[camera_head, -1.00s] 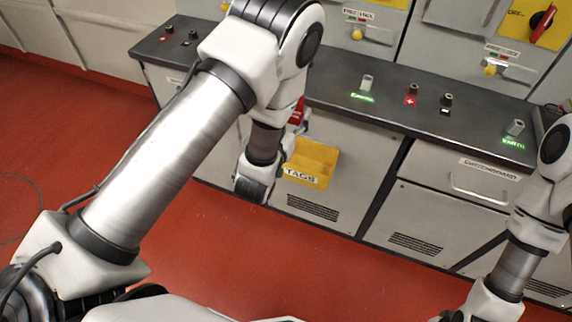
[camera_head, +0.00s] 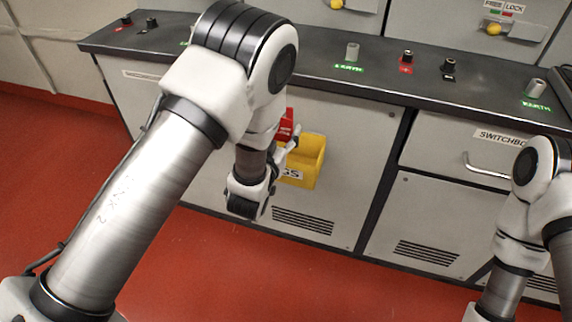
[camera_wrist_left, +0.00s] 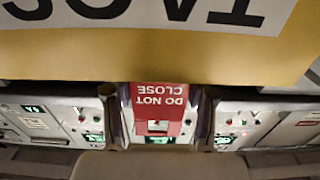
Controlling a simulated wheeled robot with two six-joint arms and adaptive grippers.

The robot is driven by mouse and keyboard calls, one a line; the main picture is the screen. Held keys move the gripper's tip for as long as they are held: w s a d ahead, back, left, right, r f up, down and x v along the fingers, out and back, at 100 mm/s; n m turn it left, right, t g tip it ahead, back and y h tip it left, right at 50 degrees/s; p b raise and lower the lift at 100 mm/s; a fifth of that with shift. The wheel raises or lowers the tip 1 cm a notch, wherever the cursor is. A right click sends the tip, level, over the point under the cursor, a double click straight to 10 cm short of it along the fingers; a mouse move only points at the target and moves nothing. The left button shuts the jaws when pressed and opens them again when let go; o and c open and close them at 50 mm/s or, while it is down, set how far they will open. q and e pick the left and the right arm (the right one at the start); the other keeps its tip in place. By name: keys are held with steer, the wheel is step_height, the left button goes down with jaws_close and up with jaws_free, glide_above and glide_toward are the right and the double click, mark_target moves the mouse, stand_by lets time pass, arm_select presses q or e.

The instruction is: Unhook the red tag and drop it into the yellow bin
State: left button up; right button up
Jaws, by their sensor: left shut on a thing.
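The red tag (camera_head: 286,126) shows beside my left wrist, just above and to the left of the yellow bin (camera_head: 315,163) on the cabinet front. In the left wrist view the tag (camera_wrist_left: 160,98) reads DO NOT CLOSE upside down. It sits between the two fingers of my left gripper (camera_wrist_left: 159,118), which is shut on it. The bin's yellow front (camera_wrist_left: 160,55) with its upside-down label fills the top of that view. In the head view my left arm partly covers the tag and the bin's label. My right arm is at the right edge; its gripper is out of frame.
A dark counter (camera_head: 300,68) with EARTH posts and red and black terminals runs above the cabinets. A drawer handle (camera_head: 487,172) juts out at the right. The red floor (camera_head: 190,265) in front is clear.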

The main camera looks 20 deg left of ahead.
arm_select(q)
steer(key=shift+f, duration=0.1)
steer(key=o, duration=1.2)
steer(key=shift+o, duration=0.2)
steer(key=s, duration=1.2)
steer(key=shift+a, duration=0.2)
